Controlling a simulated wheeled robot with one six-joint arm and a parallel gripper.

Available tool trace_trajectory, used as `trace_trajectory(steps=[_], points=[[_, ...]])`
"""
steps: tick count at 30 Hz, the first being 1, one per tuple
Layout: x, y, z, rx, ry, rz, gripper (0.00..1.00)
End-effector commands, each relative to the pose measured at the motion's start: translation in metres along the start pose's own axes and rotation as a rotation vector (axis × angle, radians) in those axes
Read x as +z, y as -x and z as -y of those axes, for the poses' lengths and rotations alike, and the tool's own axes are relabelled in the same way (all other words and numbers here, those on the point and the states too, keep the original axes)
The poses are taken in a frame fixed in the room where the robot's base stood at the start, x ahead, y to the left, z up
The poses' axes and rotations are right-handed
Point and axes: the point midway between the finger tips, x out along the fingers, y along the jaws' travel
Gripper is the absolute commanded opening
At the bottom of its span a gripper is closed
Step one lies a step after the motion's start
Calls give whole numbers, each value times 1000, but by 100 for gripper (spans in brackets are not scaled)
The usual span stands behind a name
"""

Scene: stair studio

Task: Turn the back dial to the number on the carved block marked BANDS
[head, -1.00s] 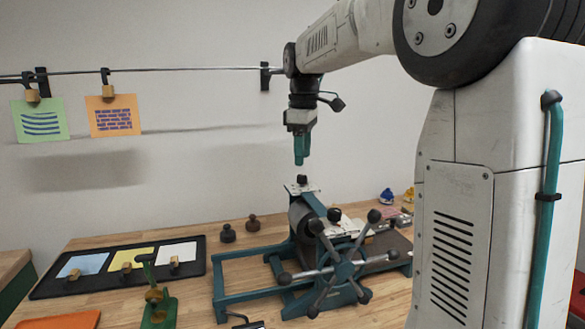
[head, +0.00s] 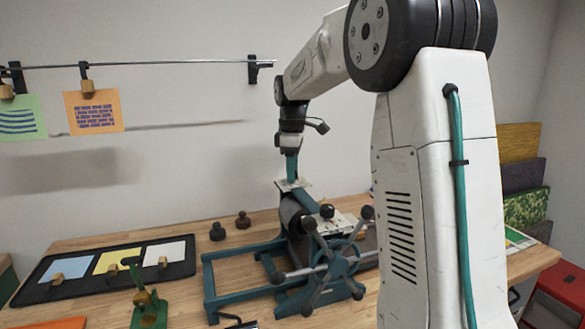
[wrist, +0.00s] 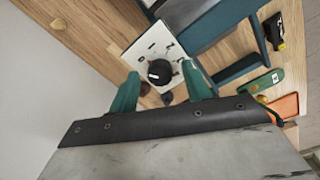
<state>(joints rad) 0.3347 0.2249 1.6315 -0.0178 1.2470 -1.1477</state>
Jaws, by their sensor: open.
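The back dial is a black knob (wrist: 159,72) on a white plate (wrist: 148,47) with small dark marks, too small to read. A pale mark shows on the knob. I cannot make out a block marked BANDS.
A black tray (head: 33,293) with coloured cards lies left. Two dark weights (head: 217,231) (head: 243,220) stand behind. A green card (head: 20,118) and orange card (head: 93,111) hang from a rail.

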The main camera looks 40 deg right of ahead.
Motion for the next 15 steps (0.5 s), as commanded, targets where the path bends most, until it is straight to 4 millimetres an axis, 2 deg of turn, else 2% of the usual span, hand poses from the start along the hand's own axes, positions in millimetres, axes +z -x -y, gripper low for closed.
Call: trace_trajectory(steps=[4, 5, 9, 15], points=[[0, 0, 0, 0, 0, 0, 48], [0, 0, 0, 0, 0, 0, 43], [0, 0, 0, 0, 0, 0, 4], [0, 0, 0, 0, -4, 0, 4]])
